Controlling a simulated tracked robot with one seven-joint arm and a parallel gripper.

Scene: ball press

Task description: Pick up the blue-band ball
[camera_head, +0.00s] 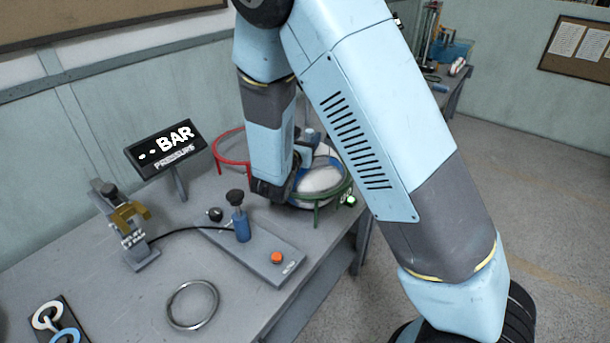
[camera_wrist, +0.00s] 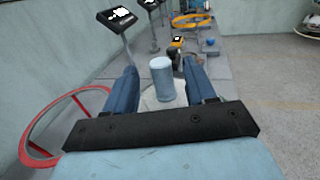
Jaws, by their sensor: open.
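The blue-band ball (camera_head: 322,179), white with a blue band, sits in a green ring stand (camera_head: 345,186) near the table's right end in the head view. My arm hides its left side. My gripper (camera_head: 305,152) is open at the ball, with a blue finger showing near its upper left; contact cannot be told. In the wrist view my two blue fingers (camera_wrist: 163,82) are spread apart. A pale blue cylinder (camera_wrist: 161,72) shows between them, with a whitish patch below. I cannot tell whether that patch is the ball.
A red ring stand (camera_head: 231,148) is close to the gripper, also on the left in the wrist view (camera_wrist: 34,152). On the table (camera_head: 110,290) are a pressure display (camera_head: 166,150), a blue pump (camera_head: 241,225), a base with an orange button (camera_head: 277,257) and a loose metal ring (camera_head: 192,305).

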